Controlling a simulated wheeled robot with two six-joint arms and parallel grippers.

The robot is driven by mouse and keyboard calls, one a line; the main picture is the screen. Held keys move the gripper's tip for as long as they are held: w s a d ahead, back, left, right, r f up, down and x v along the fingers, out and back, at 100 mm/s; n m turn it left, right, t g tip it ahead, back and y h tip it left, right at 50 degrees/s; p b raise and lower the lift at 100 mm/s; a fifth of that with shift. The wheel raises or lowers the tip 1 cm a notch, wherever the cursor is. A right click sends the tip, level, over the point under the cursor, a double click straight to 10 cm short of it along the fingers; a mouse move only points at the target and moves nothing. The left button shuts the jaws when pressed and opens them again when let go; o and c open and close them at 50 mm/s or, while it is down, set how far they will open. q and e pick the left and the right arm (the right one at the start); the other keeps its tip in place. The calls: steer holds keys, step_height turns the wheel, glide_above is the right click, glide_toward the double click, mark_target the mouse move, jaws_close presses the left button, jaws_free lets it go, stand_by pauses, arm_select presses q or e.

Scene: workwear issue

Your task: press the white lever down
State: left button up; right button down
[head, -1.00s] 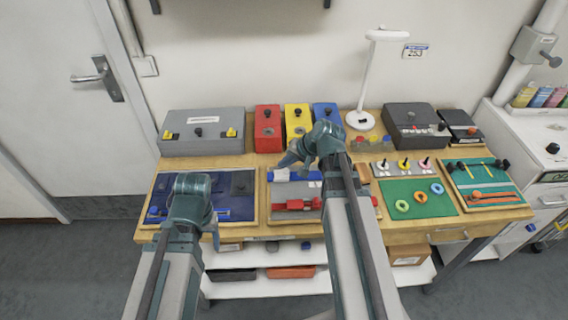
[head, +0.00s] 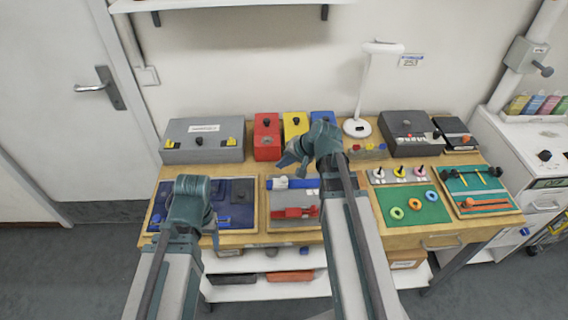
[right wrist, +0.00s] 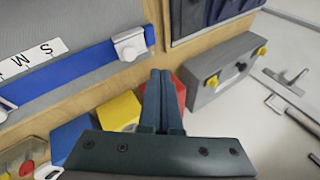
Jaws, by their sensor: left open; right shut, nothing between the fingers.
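A white piece (head: 281,182) sits at the left end of a blue rail (head: 299,183) on a grey board. In the right wrist view it is a small white block (right wrist: 130,44) on the blue rail (right wrist: 58,72), apart from my fingers.
Red (head: 267,137), yellow (head: 295,125) and blue boxes stand behind the board. A grey box (head: 203,142) is at the back left. A white lamp (head: 357,127) and a dark grey box (head: 408,133) stand at the back right. A green mat (head: 412,208) holds coloured rings.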

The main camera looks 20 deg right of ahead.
arm_select(q)
step_height(320, 180, up, 8)
steer(key=p, duration=0.6)
steer(key=shift+p, duration=0.35)
arm_select(e)
steer(key=d+f+v, duration=0.1)
steer(key=d+v, duration=0.1)
steer(key=v, duration=0.8)
steer(key=shift+s+r, duration=0.3)
steer(key=shift+r, duration=0.05)
arm_select(q)
steer(key=shift+d+f, duration=0.1)
arm_select(e)
steer(key=shift+d, duration=0.15)
arm_select(q)
step_height(320, 180, down, 4)
steer(key=b, duration=0.3)
steer(key=shift+r+b, duration=0.25)
steer(key=shift+b, duration=0.05)
arm_select(e)
steer(key=s+a+f+n+g+h, duration=0.2)
steer(key=s+a+n, duration=0.3)
steer(key=a, duration=0.5)
steer(key=s+a+f+n+g+h, duration=0.3)
steer(key=s+a+f+n, duration=0.2)
steer(key=a, duration=0.6)
steer(key=shift+s+a+f+g+h, duration=0.3)
steer(key=shift+s+g, duration=0.1)
steer(key=shift+s, duration=0.65)
